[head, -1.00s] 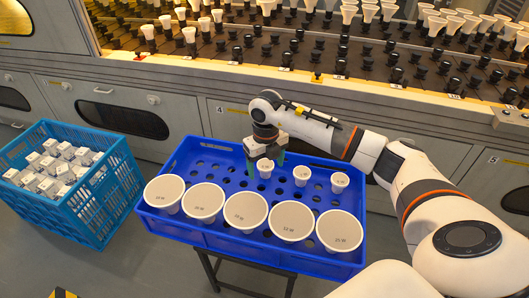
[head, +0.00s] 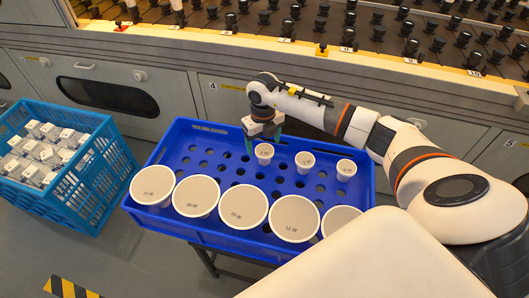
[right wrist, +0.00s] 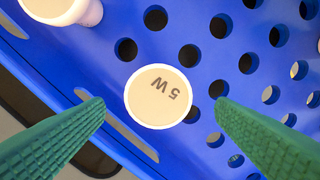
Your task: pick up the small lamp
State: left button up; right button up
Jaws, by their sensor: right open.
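Three small lamps with pale round faces stand in the back part of the blue tray (head: 150,212): the left one (head: 264,151), the middle one (head: 305,160) and the right one (head: 346,168). My right gripper (head: 264,143) is at the left small lamp. In the right wrist view this lamp (right wrist: 159,96) reads "5 W" and lies between the two green fingers (right wrist: 160,108), which are open with a gap on each side. Whether the fingertips are level with the lamp is hard to tell. My left gripper is not in view.
Several large lamps, one of them here (head: 243,205), fill the tray's front row. A light-blue crate (head: 95,180) of white boxed items stands on the floor at left. A rack with dark sockets (head: 370,30) runs along the back. The tray has empty holes around the small lamps.

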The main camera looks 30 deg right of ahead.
aim_at(264, 149)
notch_tip(264, 149, down, 5)
jog(key=shift+s+d+r+b, duration=0.1)
jog(key=shift+b, duration=0.35)
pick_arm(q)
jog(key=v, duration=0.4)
pick_arm(e)
jog(key=shift+r, duration=0.1)
jog(key=c, duration=1.1)
